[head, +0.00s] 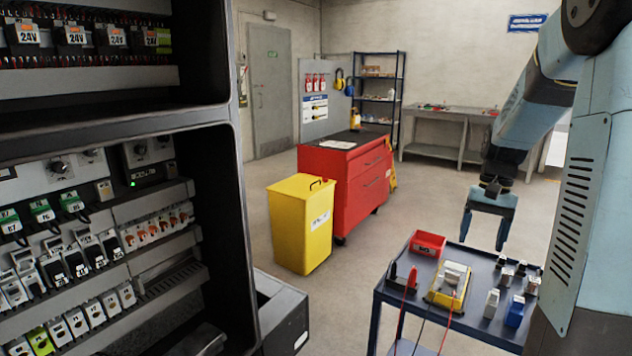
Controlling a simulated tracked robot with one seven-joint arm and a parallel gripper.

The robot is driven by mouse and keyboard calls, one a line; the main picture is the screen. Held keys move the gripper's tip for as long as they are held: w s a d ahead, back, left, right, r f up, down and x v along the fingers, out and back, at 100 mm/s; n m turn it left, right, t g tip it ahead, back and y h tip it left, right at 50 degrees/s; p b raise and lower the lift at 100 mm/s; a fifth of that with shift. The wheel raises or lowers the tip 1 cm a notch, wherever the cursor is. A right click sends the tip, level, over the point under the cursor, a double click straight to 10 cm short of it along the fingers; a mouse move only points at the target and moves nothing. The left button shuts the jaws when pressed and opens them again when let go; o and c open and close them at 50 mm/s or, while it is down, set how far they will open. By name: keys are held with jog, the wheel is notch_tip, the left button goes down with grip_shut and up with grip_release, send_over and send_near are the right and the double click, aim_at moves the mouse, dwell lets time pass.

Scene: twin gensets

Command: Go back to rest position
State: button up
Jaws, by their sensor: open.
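My gripper (483,229) hangs from my arm on the right side of the head view. It points down with its two fingers spread and nothing between them. It is over the far part of a dark blue cart (478,325); its exact height above the cart top is hard to judge. My arm fills the right edge of the view.
An open electrical cabinet (232,190) with rows of breakers fills the left. The cart carries a red bin (427,243), a yellow device (449,287) and several small modules. A yellow bin (301,225) and red tool chest (345,180) stand behind; floor between is clear.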

jog(key=s+a+r+n+t, duration=0.2)
jog(key=s+a+r+t, duration=0.1)
jog(key=s+a+r, duration=0.2)
jog(key=s+a+r+n+t+h, duration=0.1)
jog(key=s+a+r+n+t, duration=0.2)
jog(key=s+a, duration=0.6)
jog(key=shift+s+r+t+h, duration=0.3)
jog(key=shift+s+r+t, duration=0.55)
jog(key=shift+s, duration=1.65)
jog(key=shift+a+r, duration=0.1)
jog(key=shift+r, duration=0.05)
